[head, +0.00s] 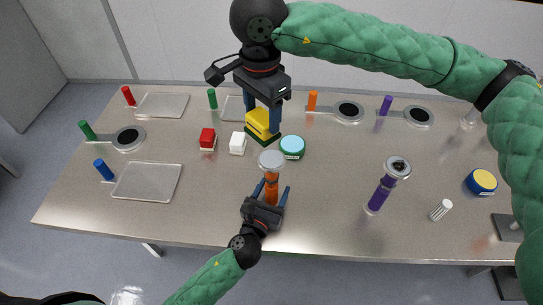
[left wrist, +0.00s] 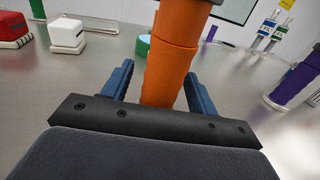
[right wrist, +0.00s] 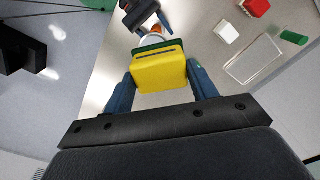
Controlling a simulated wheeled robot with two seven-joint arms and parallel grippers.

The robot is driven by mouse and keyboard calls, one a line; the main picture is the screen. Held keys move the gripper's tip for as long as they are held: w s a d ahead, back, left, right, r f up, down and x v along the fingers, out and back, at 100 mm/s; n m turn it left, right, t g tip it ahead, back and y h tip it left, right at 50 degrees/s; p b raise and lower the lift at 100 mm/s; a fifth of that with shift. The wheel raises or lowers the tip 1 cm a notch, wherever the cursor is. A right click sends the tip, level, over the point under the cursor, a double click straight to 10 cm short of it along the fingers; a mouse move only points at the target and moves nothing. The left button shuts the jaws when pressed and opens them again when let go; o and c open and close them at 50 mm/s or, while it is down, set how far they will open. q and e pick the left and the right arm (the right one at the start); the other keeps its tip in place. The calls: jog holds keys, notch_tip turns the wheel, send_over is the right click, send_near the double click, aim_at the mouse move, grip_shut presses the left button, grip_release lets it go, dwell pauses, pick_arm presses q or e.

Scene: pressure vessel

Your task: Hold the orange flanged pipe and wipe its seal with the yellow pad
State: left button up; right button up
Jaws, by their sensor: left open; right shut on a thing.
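The orange flanged pipe (head: 271,188) stands upright near the table's front edge with its pale round flange (head: 271,160) on top. My left gripper (head: 272,193) is open, with its fingers on either side of the pipe; in the left wrist view the orange shaft (left wrist: 170,65) rises between the apart blue fingers. My right gripper (head: 263,118) is shut on the yellow pad (head: 258,122), which has a dark green base. The pad also fills the right wrist view between the fingers (right wrist: 160,75). The pad is behind the pipe, apart from its flange.
A red block (head: 207,139), a white block (head: 238,143) and a green-rimmed round tin (head: 292,147) are close by. A purple flanged pipe (head: 382,190), a white striped cylinder (head: 441,209) and a blue-yellow tin (head: 481,182) stand right. Flat trays (head: 147,182) lie left.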

pick_arm(q)
jog(key=v, duration=1.1)
jog(key=shift+s+a, duration=0.15)
jog(key=shift+s, duration=0.05)
